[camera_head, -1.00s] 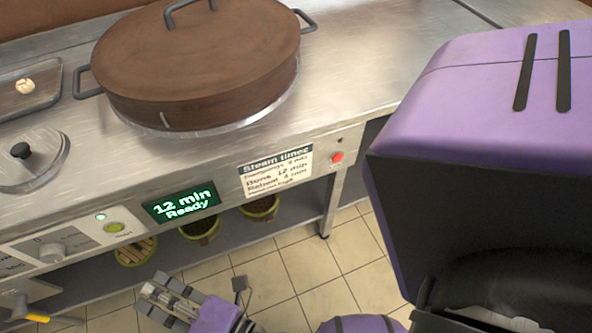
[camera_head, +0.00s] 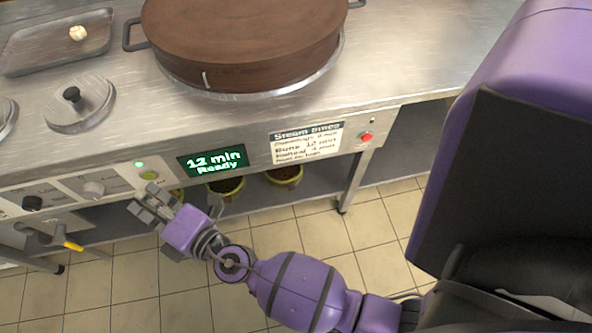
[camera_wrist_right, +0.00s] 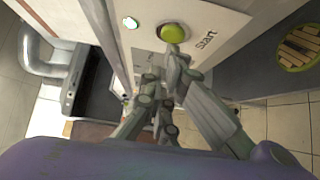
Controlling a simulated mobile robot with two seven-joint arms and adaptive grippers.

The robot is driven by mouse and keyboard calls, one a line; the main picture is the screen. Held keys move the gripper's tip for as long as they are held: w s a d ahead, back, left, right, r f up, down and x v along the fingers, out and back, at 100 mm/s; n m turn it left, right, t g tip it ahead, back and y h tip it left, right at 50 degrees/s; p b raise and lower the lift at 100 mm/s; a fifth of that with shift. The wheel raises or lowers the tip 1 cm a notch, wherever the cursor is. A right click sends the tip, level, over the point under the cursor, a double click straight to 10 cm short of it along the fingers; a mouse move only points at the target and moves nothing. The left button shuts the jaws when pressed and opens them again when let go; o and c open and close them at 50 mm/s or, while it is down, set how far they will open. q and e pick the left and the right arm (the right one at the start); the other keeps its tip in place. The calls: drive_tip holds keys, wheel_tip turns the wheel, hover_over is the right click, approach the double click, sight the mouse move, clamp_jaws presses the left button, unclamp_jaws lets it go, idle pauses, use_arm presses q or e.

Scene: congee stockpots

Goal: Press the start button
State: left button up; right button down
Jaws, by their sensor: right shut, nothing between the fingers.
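The start button (camera_head: 149,175) is a round yellow-green button on the front panel of the steel counter. In the right wrist view the start button (camera_wrist_right: 173,33) shows large, with "start" printed beside it. My right gripper (camera_head: 142,206) is shut and empty, just below and in front of the button. In the right wrist view a fingertip of my right gripper (camera_wrist_right: 168,68) is right by the button's lower edge; I cannot tell if they touch. The display (camera_head: 213,161) reads "12 min Ready". My left gripper is not in view.
A small lit green lamp (camera_head: 139,164) sits above the button. Knobs (camera_head: 93,189) and a yellow-handled valve (camera_head: 66,241) are to the left. A red button (camera_head: 366,136) is far right on the panel. A large brown-lidded pot (camera_head: 245,40) stands on the counter. The tiled floor is clear.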

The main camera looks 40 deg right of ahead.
drive_tip(key=shift+w+d, duration=0.25)
drive_tip(key=shift+w, duration=0.15)
